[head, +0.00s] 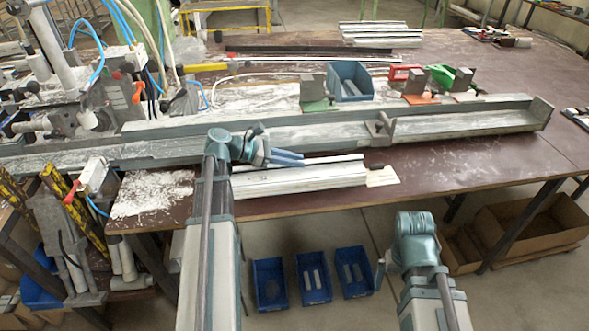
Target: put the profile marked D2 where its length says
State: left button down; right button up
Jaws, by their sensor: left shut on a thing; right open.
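My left gripper (288,158) is over the front of the bench, its blue fingers shut on a pale profile (335,161). The profile lies along the front of the long rail, and the fingers hide part of it. A wider pale profile (300,181) lies just in front, with a light tag-like piece (383,177) at its right end. No marking, D2 included, is readable. The long grey rail (460,125) crosses the bench, with an upright stop (381,126) on it and an end plate at the right. My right gripper (381,271) is open and low, in front of the bench; its fingers barely show.
Three blue bins (270,284) stand below the bench front, some with pale pieces inside. Behind the rail are a blue bin (350,82) and small green, orange and red-based blocks. Several profiles (380,35) lie at the back. A machine with hoses stands at left; cardboard boxes (535,230) at right.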

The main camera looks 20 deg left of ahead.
aim_at(247, 182)
pick_arm(q)
notch_tip(247, 182, down, 2)
jog(key=shift+f+b, duration=0.2)
jog(key=shift+b, duration=0.5)
jog(key=shift+d+r, duration=0.1)
jog(key=shift+r, duration=0.05)
pick_arm(e)
notch_tip(247, 182, down, 2)
jog(key=shift+f, duration=0.1)
jog(key=shift+f, duration=0.1)
pick_arm(q)
jog(key=c, duration=0.7)
grip_release()
jog(key=shift+c, duration=0.2)
jog(key=p+v, duration=0.4)
jog(key=v, duration=0.7)
jog(key=shift+r+p, duration=0.1)
jog(key=shift+p, duration=0.25)
jog(key=shift+s+a, duration=0.25)
jog(key=shift+a, duration=0.2)
pick_arm(e)
notch_tip(247, 182, up, 5)
jog(key=shift+f, duration=0.1)
